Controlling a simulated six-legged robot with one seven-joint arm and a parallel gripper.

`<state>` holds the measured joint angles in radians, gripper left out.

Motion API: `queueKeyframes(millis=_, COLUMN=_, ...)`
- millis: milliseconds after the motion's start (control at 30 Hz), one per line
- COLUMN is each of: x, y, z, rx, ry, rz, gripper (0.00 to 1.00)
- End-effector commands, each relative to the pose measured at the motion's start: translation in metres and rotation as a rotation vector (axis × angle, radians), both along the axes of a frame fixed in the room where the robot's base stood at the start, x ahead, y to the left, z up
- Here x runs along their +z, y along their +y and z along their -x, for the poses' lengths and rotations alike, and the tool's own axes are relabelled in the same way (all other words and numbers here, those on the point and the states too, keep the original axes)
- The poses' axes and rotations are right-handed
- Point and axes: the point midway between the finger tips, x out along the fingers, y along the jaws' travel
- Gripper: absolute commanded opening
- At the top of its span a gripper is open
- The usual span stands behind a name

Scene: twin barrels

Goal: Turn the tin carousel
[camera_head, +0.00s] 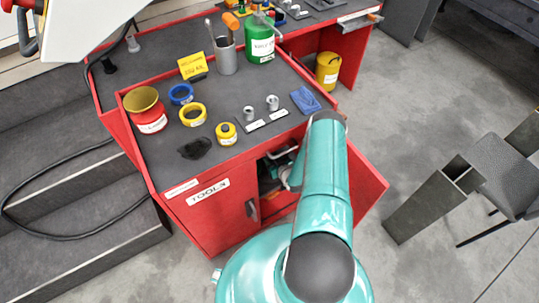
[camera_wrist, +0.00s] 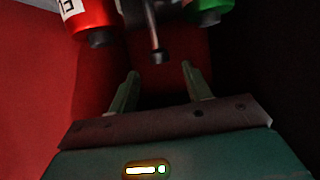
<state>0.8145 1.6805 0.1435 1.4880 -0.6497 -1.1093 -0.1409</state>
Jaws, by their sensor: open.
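In the wrist view, my gripper (camera_wrist: 160,70) is open, its two greenish fingers apart with nothing between them. Just beyond the fingertips a dark rod with a rounded end (camera_wrist: 159,56) hangs down between them, apart from both. A red tin with a white label (camera_wrist: 92,18) is at the upper left and a green tin (camera_wrist: 206,14) at the upper right, both cut off by the frame. They appear to be part of the tin carousel, whose whole shape is hidden. In the head view, a grey rounded part (camera_head: 284,152) shows inside the open cabinet; my gripper is hidden there.
The red tool cabinet (camera_head: 222,217) stands open, its door (camera_head: 367,185) swung right. Red walls close in around my gripper.

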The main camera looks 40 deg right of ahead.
Motion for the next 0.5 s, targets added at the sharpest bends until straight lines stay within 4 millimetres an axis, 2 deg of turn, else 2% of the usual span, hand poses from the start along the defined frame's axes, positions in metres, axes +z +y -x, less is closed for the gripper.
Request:
queueKeyframes(millis=100, x=-0.008, y=-0.003, z=-0.020, rx=0.000, ry=-0.003, rz=0.001, gripper=0.49)
queueKeyframes(millis=200, x=-0.013, y=-0.005, z=-0.030, rx=0.001, ry=-0.002, rz=0.000, gripper=0.49)
queueKeyframes(millis=500, x=-0.017, y=-0.008, z=-0.040, rx=0.000, ry=-0.001, rz=0.000, gripper=0.49)
